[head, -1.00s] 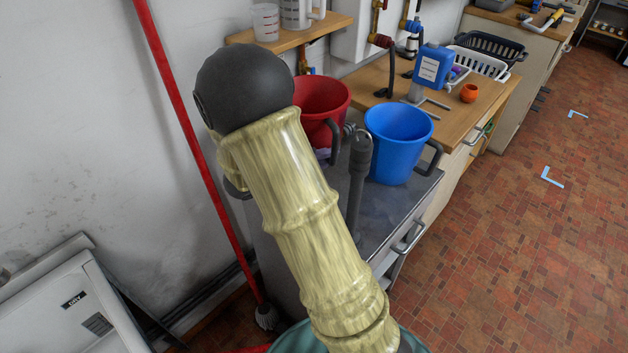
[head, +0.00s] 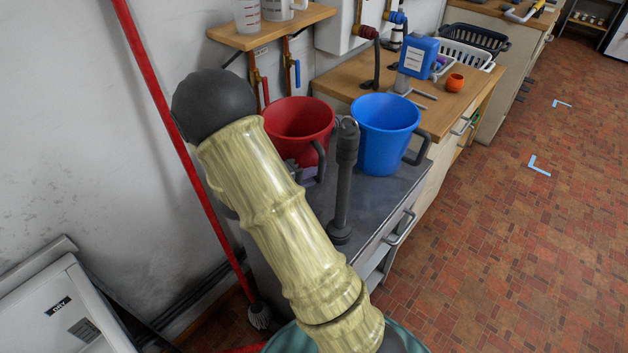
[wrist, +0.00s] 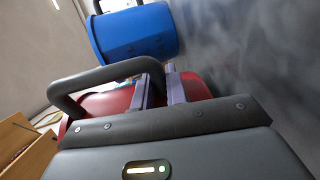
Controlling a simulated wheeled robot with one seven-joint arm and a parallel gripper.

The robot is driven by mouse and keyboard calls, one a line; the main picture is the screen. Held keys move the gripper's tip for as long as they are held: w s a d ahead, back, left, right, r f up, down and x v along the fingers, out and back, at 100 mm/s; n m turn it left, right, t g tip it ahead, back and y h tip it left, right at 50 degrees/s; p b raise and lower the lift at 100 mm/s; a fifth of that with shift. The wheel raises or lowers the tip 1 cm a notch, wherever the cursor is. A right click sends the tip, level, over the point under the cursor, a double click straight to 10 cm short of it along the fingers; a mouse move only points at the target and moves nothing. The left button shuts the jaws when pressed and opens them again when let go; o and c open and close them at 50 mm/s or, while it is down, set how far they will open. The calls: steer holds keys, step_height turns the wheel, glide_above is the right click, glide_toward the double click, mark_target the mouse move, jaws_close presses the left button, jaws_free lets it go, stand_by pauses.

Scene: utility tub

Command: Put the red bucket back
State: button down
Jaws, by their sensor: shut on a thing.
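The red bucket (head: 296,118) is upright over the grey worktop, left of the blue bucket. Its dark handle (head: 321,160) faces right and forward. My gripper (head: 305,173) is at the near side of the red bucket, shut on it. My arm hides part of the grip and of the bucket's lower left side, so I cannot tell if its base touches the worktop. In the wrist view, the two pale purple fingers (wrist: 163,90) sit at the red bucket (wrist: 107,103), next to the handle (wrist: 75,88).
The blue bucket (head: 384,135) stands on the grey worktop (head: 380,205), close to the red one. A dark upright post (head: 344,185) stands in front between them. A red-handled mop (head: 180,150) leans on the left wall. A wooden counter (head: 425,108) with a blue canister (head: 418,58) lies behind.

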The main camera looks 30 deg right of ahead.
steer(key=shift+f, duration=0.75)
steer(key=shift+f, duration=0.1)
steer(key=c, duration=1.4)
jaws_free()
steer(key=shift+a, duration=0.35)
steer(key=p+v, duration=0.1)
steer(key=v, duration=1)
steer(key=shift+a, duration=0.15)
